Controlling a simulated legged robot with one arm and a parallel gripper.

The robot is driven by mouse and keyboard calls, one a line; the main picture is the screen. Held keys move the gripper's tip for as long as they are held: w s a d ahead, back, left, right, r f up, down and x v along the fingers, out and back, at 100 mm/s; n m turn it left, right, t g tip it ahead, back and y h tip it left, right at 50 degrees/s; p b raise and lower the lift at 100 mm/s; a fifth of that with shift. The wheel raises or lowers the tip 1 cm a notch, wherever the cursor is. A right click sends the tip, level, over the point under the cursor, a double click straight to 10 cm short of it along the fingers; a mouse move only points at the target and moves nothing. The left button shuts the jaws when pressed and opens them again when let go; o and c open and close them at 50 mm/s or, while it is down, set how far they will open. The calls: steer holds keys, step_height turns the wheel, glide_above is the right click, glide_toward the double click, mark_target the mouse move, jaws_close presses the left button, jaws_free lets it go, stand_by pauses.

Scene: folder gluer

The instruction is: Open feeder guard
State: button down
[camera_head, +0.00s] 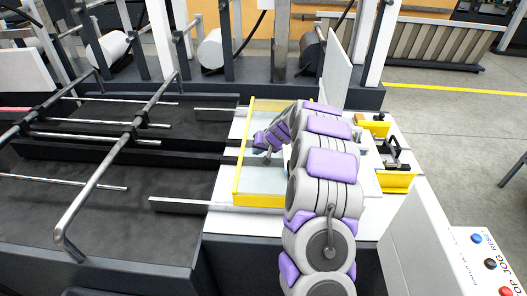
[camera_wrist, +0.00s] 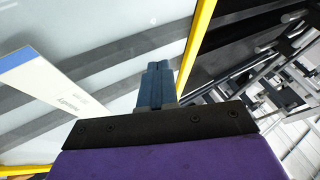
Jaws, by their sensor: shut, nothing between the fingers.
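The feeder guard (camera_head: 258,180), a clear pale panel in a yellow frame, lies over the white feeder bed in the head view. In the wrist view its pane (camera_wrist: 110,40) fills the left, with a yellow frame bar (camera_wrist: 199,42) slanting right of the fingers. My gripper (camera_head: 267,152) is above the pane in the head view, near the frame's left side; my arm hides the frame's right part. In the wrist view my gripper's blue-grey fingers (camera_wrist: 155,85) are together and empty, pointing toward the frame bar. I cannot tell whether they touch the guard.
A white printed strip (camera_wrist: 55,92) shows through or on the pane. A dark belt deck (camera_head: 120,205) with metal rods lies left. An upright white plate (camera_head: 335,72) stands behind my arm. A button panel (camera_head: 488,262) is at lower right. Open floor (camera_head: 450,130) lies right.

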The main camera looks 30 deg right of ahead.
stand_by(0.3)
steer(key=w+a+p, duration=0.6)
steer(key=w+a, duration=0.2)
steer(key=a, duration=0.5)
steer(key=w+a+p, duration=0.7)
steer(key=w+a, duration=0.1)
steer(key=a, duration=0.5)
steer(key=shift+a, duration=0.15)
steer(key=shift+r, duration=0.1)
steer(key=v, duration=1.7)
